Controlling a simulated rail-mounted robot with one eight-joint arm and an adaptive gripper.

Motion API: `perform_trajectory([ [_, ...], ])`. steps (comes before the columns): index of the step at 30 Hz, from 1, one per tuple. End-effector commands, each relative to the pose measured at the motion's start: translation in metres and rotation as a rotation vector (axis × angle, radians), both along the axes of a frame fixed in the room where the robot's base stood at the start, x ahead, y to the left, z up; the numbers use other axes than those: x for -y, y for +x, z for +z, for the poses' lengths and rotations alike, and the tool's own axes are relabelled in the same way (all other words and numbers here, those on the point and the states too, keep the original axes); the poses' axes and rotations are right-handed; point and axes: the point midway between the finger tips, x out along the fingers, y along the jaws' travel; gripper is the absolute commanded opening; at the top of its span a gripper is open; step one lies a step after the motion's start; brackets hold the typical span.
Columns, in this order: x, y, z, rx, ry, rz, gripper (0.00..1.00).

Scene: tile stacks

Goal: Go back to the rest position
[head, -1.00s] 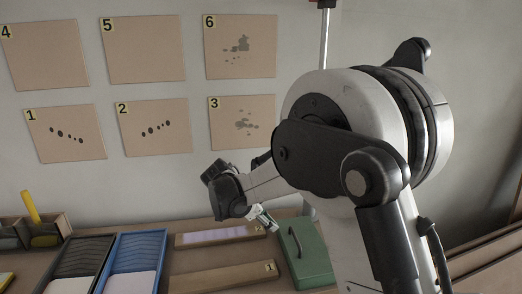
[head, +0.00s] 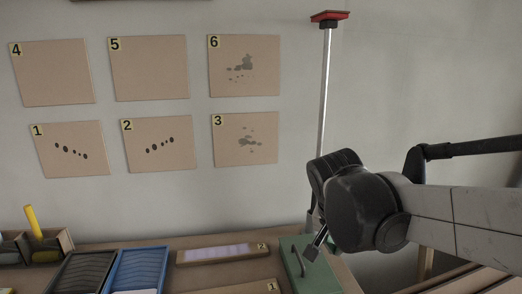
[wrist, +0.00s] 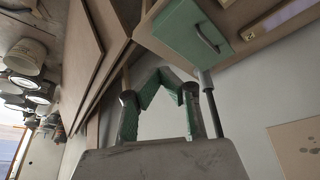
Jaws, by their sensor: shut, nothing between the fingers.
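My gripper (head: 318,240) is in front of the green box at the right end of the table in the head view. It is small there and partly hidden by my wrist. In the wrist view my gripper (wrist: 160,82) shows its two green-padded fingers, shut and holding nothing. The green box (head: 296,268) with a handle lies beyond the gripper; it also shows at the top of the wrist view (wrist: 183,38). I cannot tell the exact gap between them.
Blue tray (head: 137,271) and black tray (head: 84,273) hold tiles on the table. Board 2 (head: 222,254) and board 1 (head: 245,288) lie beside the green box. A pole with a red top (head: 325,95) stands behind. Numbered panels hang on the wall.

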Motion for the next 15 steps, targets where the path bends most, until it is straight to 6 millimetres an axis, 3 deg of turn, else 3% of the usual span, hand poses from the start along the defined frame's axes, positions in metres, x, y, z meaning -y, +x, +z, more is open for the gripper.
perform_trajectory([
  [15,0.028,-0.102,0.0,0.135,0.006,0.36,0.0],
])
